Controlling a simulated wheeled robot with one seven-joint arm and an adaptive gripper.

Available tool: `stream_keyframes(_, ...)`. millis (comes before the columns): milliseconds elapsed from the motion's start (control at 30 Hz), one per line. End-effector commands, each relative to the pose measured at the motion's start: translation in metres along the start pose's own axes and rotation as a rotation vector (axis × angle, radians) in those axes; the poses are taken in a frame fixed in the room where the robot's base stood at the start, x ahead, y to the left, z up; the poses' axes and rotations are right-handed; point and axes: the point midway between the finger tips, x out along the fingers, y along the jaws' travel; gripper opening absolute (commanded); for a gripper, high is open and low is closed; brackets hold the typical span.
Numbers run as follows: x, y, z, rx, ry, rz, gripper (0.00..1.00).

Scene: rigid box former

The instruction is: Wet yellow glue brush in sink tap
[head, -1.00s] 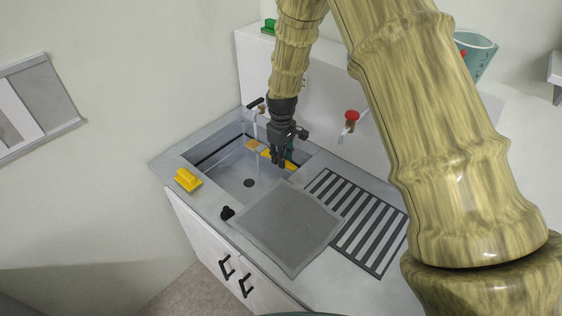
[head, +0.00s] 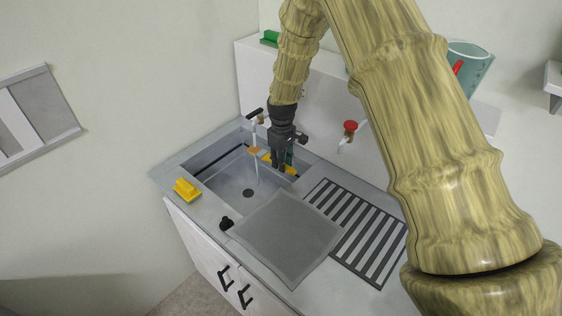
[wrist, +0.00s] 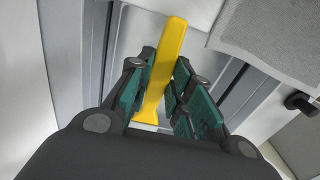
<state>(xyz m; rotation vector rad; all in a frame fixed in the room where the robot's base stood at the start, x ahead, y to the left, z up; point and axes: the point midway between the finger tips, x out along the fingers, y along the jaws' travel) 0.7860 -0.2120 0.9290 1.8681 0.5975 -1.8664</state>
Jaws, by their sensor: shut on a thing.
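My gripper (head: 281,166) is over the sink basin (head: 225,180), pointing down, and shut on the yellow glue brush (head: 291,168). In the wrist view the yellow handle (wrist: 168,55) stands between the two green-padded fingers of my gripper (wrist: 162,80). In the head view the brush's orange-brown tip (head: 254,150) reaches out to the left of the gripper. The sink tap (head: 257,117), with a black lever, runs a thin pale stream of water (head: 256,168) into the basin. The tip overlaps the stream in the head view. The fingers partly hide the handle.
A yellow block-shaped item (head: 187,189) sits on the left front rim. A grey mat (head: 287,238) and a striped drainer (head: 355,230) lie to the right. A red-knobbed tap (head: 350,128) is on the back wall. A green item (head: 270,38) and a teal container (head: 470,65) stand on the ledge.

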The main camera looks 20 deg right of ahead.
Motion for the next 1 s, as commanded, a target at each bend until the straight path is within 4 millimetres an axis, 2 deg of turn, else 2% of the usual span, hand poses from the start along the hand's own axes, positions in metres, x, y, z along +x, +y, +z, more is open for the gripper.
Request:
stream_keyframes(667, 0.0, 0.006, 0.01, 0.0, 0.0, 0.0, 0.0)
stream_keyframes(1000, 0.0, 0.005, 0.009, -0.001, 0.0, 0.0, 0.0)
